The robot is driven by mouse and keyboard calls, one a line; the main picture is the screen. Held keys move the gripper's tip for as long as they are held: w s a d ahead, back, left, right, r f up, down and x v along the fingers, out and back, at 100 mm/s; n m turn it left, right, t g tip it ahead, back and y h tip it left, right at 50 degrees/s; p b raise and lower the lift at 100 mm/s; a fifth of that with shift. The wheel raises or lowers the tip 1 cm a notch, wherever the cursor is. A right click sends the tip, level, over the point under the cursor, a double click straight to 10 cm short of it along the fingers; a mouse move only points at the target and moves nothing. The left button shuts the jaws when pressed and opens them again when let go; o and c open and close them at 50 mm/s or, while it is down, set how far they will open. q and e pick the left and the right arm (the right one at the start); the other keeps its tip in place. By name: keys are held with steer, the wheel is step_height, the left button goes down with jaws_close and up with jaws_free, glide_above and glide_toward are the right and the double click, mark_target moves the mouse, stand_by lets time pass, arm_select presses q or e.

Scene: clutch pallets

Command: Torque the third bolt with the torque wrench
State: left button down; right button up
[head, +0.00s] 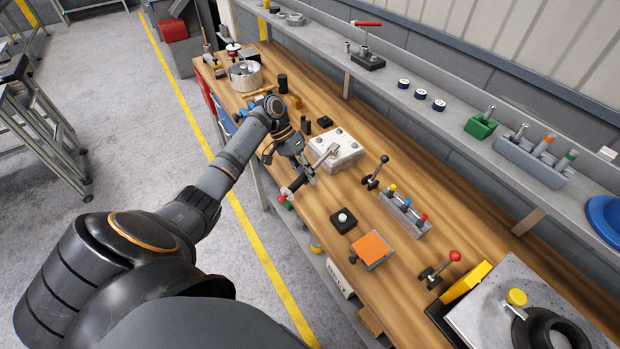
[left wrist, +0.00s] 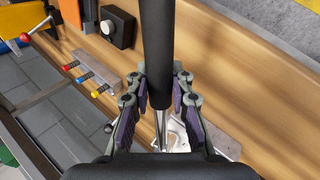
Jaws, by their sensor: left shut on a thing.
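My left gripper (head: 307,172) is shut on the dark handle of the torque wrench (head: 295,187). In the left wrist view the black handle (left wrist: 157,45) runs between the two jaws (left wrist: 160,100), and its metal shaft points down to the pale block. The pale metal block (head: 347,160) with several bolts on top lies on the wooden bench, just right of the gripper in the head view. The wrench's head end is over the block; I cannot tell whether it touches a bolt. The block is mostly hidden in the left wrist view (left wrist: 220,140). My right gripper is not in view.
On the bench (head: 310,215) near the block stand a black-knobbed lever (head: 376,172), a rail with coloured pegs (head: 405,214), a black box with a white button (head: 343,220) and an orange plate (head: 371,248). A metal pot (head: 245,76) stands at the far end. A shelf runs behind.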

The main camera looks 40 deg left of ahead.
arm_select(q)
steer(key=shift+a+r, duration=0.1)
steer(key=shift+r, duration=0.05)
steer(key=shift+w+a+m+g+b, duration=0.15)
steer(key=shift+a+m+g+b, duration=0.25)
steer(key=shift+a+m+b, duration=0.5)
steer(key=shift+a, duration=0.15)
steer(key=shift+b, duration=0.3)
